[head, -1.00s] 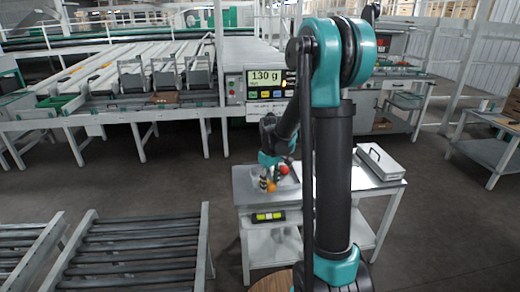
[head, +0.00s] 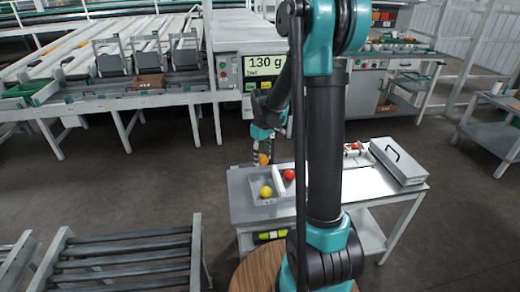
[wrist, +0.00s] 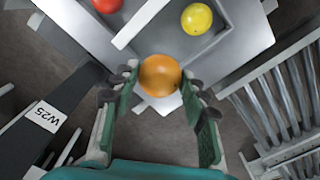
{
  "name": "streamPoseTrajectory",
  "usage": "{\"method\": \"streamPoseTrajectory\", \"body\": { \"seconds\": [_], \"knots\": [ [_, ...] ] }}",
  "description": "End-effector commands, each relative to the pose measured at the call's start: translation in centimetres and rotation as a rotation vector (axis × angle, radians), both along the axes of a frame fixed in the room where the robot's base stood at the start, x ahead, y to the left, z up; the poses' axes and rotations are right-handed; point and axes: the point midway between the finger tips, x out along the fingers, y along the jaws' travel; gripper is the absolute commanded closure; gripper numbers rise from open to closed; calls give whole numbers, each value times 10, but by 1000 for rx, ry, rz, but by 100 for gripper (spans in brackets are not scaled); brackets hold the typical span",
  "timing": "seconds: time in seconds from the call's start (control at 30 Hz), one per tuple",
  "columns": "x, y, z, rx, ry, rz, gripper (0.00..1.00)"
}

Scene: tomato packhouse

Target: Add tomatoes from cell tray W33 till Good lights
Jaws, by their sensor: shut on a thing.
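My gripper (wrist: 158,100) is shut on an orange tomato (wrist: 160,75), held between its two fingers in the wrist view. In the head view the orange tomato (head: 264,159) hangs below my gripper, beyond the cell tray (head: 256,189). A yellow tomato (head: 266,191) and a red tomato (head: 289,174) lie in separate cells of the tray. The wrist view also shows the yellow tomato (wrist: 197,18) and part of the red one (wrist: 107,4). The tray's label is too small to read surely. A display (head: 265,67) reads 130 g; its smaller text is unclear.
Another red object (head: 356,146) sits near the case. A roller conveyor (head: 125,262) stands at front left. A label W25 (wrist: 47,118) shows in the wrist view.

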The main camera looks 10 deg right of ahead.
Motion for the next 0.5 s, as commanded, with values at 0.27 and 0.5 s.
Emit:
{"method": "streamPoseTrajectory", "body": {
  "seconds": [0.27, 0.5],
  "knots": [
    [0, 0, -16, 0, 0, 0, 70],
    [0, 0, -42, 0, 0, 0, 70]
  ]
}}
